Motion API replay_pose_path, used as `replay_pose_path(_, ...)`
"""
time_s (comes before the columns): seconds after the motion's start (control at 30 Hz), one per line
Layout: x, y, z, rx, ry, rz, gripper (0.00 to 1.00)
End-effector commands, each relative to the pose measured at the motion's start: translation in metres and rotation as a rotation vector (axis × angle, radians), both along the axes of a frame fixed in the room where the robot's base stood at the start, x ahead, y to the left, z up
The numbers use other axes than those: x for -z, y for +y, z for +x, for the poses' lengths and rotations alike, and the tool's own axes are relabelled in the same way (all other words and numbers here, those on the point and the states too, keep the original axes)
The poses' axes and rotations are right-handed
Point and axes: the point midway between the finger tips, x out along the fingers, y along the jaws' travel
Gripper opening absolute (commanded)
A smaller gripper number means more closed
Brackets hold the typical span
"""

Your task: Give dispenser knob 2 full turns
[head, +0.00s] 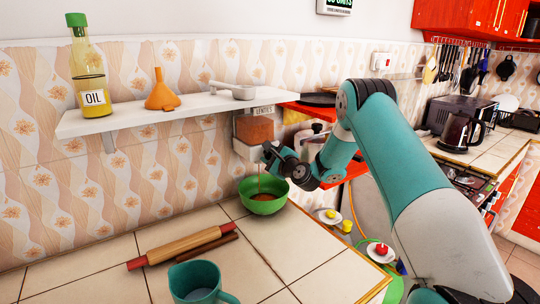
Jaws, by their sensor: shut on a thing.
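The dispenser (253,129) is a clear box with reddish-brown grains and a white lower body, fixed to the tiled wall under the shelf. A thin brown stream falls from the dispenser into the green bowl (250,204) below. The bowl stands on the tiled counter with some brown grains in it.
The white shelf (150,117) above holds an oil bottle (88,75), an orange funnel (161,95) and a white measuring cup (240,91). A rolling pin (180,246) and a teal mug (198,285) are on the counter (290,240). My arm extends over the counter's right edge.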

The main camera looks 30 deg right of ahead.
Motion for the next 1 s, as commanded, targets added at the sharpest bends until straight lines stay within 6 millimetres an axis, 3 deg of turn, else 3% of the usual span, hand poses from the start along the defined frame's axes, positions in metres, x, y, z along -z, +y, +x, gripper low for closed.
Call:
replay_pose_path(0.3,0.001,-0.002,0.0,0.004,0.002,0.0,0.16)
replay_pose_path(0.33,0.001,-0.002,0.0,0.004,0.002,0.0,0.44)
replay_pose_path(0.43,0.001,-0.001,0.0,0.002,0.002,0.0,0.65)
replay_pose_path(0.77,0.002,0.0,-0.003,0.0,0.001,0.001,0.65)
replay_pose_path(0.87,0.003,-0.001,-0.013,0.001,0.002,0.002,0.65)
replay_pose_path(1.0,0.007,-0.003,-0.041,0.003,0.004,0.004,0.65)
